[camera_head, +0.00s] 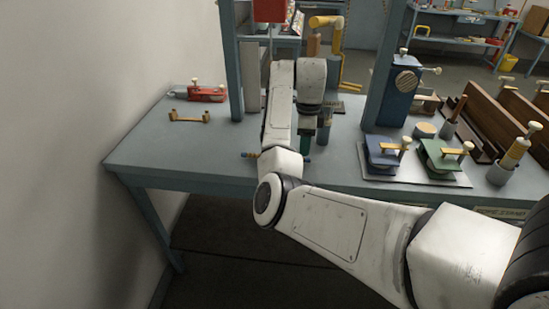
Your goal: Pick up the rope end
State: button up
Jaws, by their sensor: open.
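A small yellow and blue piece (250,155), which may be the rope end, lies near the table's front edge. My arm's white link covers its middle, and a small blue tip shows on the link's other side. My gripper (313,135) points down over the table, to the right of that link, and is open. Its fingertips are small and partly hidden, and I see nothing held between them. I cannot tell the exact gap between the gripper and the piece.
The grey-blue table (150,150) is clear at its left front. A red tool (205,94) and a small brass piece (189,117) lie at the left. Blue posts rise on both sides of my gripper. A tray (375,172) with blue and green clamps stands right.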

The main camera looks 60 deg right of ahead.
aim_at(304, 158)
notch_tip(304, 158, down, 5)
jog(key=shift+s+d+r+p, duration=0.1)
jog(key=shift+d+p, duration=0.05)
jog(key=shift+p, duration=0.4)
jog(key=shift+c, duration=0.3)
grip_shut()
